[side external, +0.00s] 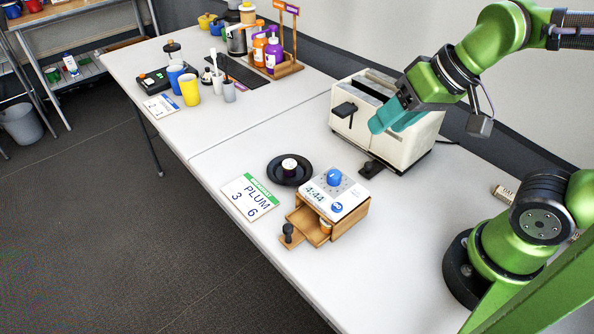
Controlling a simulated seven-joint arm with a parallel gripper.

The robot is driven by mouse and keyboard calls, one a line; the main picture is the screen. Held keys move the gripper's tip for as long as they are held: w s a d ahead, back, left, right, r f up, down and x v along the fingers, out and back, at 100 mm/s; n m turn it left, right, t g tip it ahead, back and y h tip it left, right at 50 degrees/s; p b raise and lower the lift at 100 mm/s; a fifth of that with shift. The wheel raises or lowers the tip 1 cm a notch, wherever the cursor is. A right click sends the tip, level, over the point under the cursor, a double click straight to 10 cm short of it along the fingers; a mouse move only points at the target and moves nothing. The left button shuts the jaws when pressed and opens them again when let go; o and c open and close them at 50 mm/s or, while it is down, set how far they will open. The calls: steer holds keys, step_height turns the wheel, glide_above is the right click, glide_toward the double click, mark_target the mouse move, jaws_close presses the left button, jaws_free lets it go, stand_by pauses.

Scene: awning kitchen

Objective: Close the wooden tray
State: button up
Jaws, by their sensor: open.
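A small wooden box (350,221) stands on the white table. Its wooden tray (303,219) is pulled out toward the lower left, with a dark knob (288,230) at its front. A small orange-and-white item (325,226) shows inside the tray. A white device with a blue dial (334,179) sits on top of the box. My gripper (384,121), with teal fingers, is open. It is up and to the right of the box, in front of the toaster in this view, and apart from the tray.
A cream toaster (412,152) stands behind the box. A black plate (278,178) with a small dark, white-topped item (290,166) and a PLUM card (250,197) lie left of the box. Cups and bottles stand farther back. The table in front is clear.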

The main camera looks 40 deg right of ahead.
mark_target(288, 227)
steer(key=shift+w+a+f+n+g+h, duration=0.7)
steer(key=shift+w+a+n+g, duration=0.85)
steer(key=shift+a+n, duration=2.05)
steer(key=shift+w+a+f+n+g+h, duration=0.7)
steer(key=shift+w+a+n+g, duration=1)
steer(key=shift+a, duration=3.2)
steer(key=shift+n+t, duration=0.35)
steer(key=shift+n, duration=0.15)
step_height(288, 227, down, 16)
steer(key=shift+f, duration=0.1)
steer(key=shift+w, duration=0.1)
jaws_close()
